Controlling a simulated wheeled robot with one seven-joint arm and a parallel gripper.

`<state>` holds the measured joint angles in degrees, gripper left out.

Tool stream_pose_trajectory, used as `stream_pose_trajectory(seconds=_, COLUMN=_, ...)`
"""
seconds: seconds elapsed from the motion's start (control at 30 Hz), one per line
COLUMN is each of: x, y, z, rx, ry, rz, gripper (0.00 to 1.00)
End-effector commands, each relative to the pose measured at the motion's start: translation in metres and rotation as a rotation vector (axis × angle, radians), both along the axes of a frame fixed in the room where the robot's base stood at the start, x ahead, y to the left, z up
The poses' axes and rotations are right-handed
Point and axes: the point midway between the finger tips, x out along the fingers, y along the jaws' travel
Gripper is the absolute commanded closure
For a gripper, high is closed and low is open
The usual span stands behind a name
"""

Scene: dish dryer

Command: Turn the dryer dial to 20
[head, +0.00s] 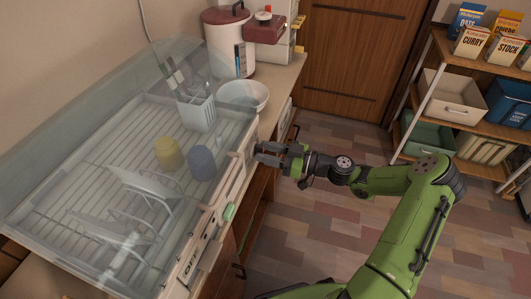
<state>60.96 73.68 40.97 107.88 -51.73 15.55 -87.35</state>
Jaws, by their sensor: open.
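The dish dryer (222,222) stands on the counter at the left, with a clear cover over its rack. Its front panel faces right, toward my arm. My gripper (262,153) is at the far part of this front panel, its open fingers pointing left at the panel. I cannot tell whether the fingers touch anything. The dial cannot be made out; my gripper may cover it. The numbers on the panel are too small to read. A pale green part (229,212) shows on the panel nearer to me.
Under the cover are a yellow cup (168,153), a blue cup (202,163), plates (150,185) and a utensil holder (197,112). Shelves (470,95) stand at the right. The floor between is clear.

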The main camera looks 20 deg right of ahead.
Motion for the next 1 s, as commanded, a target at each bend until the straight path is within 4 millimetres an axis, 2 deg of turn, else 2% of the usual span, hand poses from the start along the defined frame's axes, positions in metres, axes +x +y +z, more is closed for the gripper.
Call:
stream_pose_trajectory(seconds=0.1, x=0.0039, y=0.0063, z=-0.0003, rx=-0.001, ry=0.001, rz=0.001, gripper=0.6)
stream_pose_trajectory(seconds=0.33, x=0.0043, y=0.0065, z=0.0001, rx=0.0, ry=0.001, rz=0.0, gripper=0.61)
stream_pose_trajectory(seconds=0.6, x=0.0041, y=0.0063, z=0.0001, rx=0.0, ry=0.001, rz=0.0, gripper=1.0)
stream_pose_trajectory(seconds=1.0, x=0.0043, y=0.0062, z=0.0004, rx=0.023, ry=0.036, rz=0.0, gripper=1.0)
